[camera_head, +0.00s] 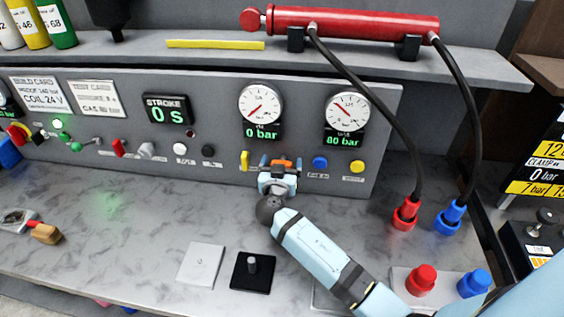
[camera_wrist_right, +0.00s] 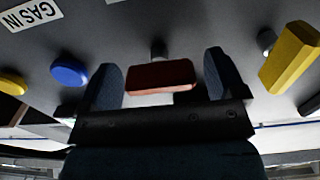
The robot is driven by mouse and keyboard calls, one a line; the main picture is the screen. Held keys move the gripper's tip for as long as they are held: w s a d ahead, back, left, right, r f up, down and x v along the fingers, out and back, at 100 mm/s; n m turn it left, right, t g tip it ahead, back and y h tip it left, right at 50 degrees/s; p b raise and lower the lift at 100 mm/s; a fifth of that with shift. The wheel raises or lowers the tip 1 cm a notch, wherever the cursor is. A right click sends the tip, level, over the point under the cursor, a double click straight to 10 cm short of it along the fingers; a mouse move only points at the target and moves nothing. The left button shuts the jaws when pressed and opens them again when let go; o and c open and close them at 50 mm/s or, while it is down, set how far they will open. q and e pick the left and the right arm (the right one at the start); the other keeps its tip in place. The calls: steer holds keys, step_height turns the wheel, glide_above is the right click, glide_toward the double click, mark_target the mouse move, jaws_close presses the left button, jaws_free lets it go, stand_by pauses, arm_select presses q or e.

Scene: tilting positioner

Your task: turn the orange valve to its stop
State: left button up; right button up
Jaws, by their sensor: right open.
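The orange valve (camera_head: 284,162) sits on the front of the grey panel, below the 0 bar gauge. Its handle looks like a red-brown bar (camera_wrist_right: 160,76) in the right wrist view. My right gripper (camera_head: 280,168) is at the valve, with its fingers pointing at the panel. In the wrist view the two fingers of my right gripper (camera_wrist_right: 163,78) stand on either side of the handle, with gaps visible, so it is open around the handle. In the head view the gripper partly hides the valve. My left gripper is not in view.
A yellow lever (camera_head: 244,161) is just left of the valve; blue (camera_head: 320,163) and yellow (camera_head: 357,166) knobs are to its right. Hoses run from the red cylinder (camera_head: 350,22) to red (camera_head: 405,214) and blue (camera_head: 451,217) couplings.

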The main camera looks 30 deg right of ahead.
steer(key=c, duration=0.9)
